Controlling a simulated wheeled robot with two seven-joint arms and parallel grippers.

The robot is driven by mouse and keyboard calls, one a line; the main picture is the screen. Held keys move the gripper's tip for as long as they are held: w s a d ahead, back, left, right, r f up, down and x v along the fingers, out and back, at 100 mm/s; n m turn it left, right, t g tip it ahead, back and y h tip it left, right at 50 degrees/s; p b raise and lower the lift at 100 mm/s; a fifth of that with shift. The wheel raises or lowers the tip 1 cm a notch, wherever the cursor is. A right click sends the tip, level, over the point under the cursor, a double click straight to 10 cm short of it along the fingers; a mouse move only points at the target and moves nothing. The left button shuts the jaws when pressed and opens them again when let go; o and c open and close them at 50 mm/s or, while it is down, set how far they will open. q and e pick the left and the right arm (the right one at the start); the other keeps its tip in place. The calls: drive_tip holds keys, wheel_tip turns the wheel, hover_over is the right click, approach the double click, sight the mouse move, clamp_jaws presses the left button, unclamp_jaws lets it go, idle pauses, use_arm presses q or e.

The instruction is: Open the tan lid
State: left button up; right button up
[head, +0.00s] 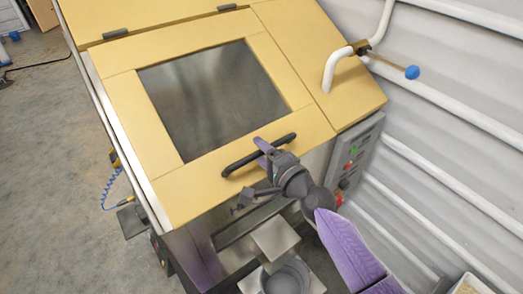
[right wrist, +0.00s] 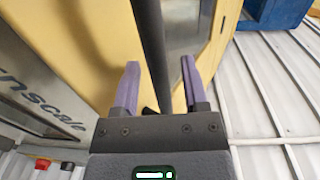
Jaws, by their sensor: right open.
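The tan lid (head: 210,185) is a sloped panel with a dark window (head: 215,95), lying flush and shut on the hopper in the head view. A black bar handle (head: 240,163) runs along its lower edge. My right gripper (head: 266,158) is at the right half of this handle, one purple finger showing over the bar. In the right wrist view the handle (right wrist: 151,45) passes between the two open fingers of my right gripper (right wrist: 160,68), with gaps on both sides. The lid also shows there (right wrist: 75,40). My left gripper is not in view.
Hinges (head: 115,33) sit along the lid's upper edge. A grey control box (head: 360,150) with buttons is on the hopper's right side. A white pipe (head: 335,70) and a blue-knobbed lever (head: 411,72) stand near the corrugated wall (head: 460,150). Open floor (head: 60,130) lies at left.

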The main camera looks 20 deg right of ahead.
clamp_jaws()
idle(1.4)
